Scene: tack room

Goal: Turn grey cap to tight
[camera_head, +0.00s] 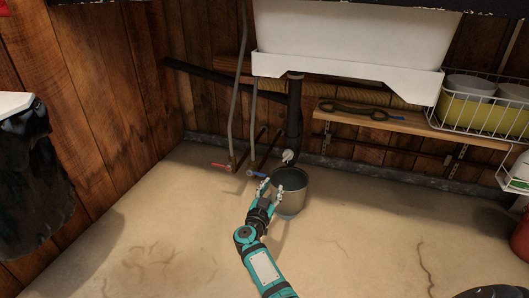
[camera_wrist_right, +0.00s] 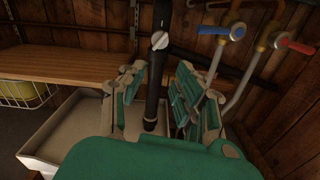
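The grey cap (camera_head: 287,156) is at the lower end of the black drain pipe (camera_head: 294,120) under the white sink (camera_head: 345,45). In the right wrist view the pale grey cap (camera_wrist_right: 160,40) shows with the pipe (camera_wrist_right: 155,85); its thread is too small to judge. My right gripper (camera_head: 272,188) is open and empty, just below the cap and in front of it, near the bucket's left rim. In its wrist view the two fingers (camera_wrist_right: 160,90) stand apart, with the pipe and cap beyond them. My left gripper is not in view.
A metal bucket (camera_head: 293,205) stands on the floor under the pipe. A red-handled valve (camera_head: 220,165) and a blue-handled valve (camera_head: 256,173) are left of it. A wooden shelf (camera_head: 420,123) holds a wrench (camera_head: 352,109). A wire basket (camera_head: 480,115) hangs at right. The front floor is largely clear.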

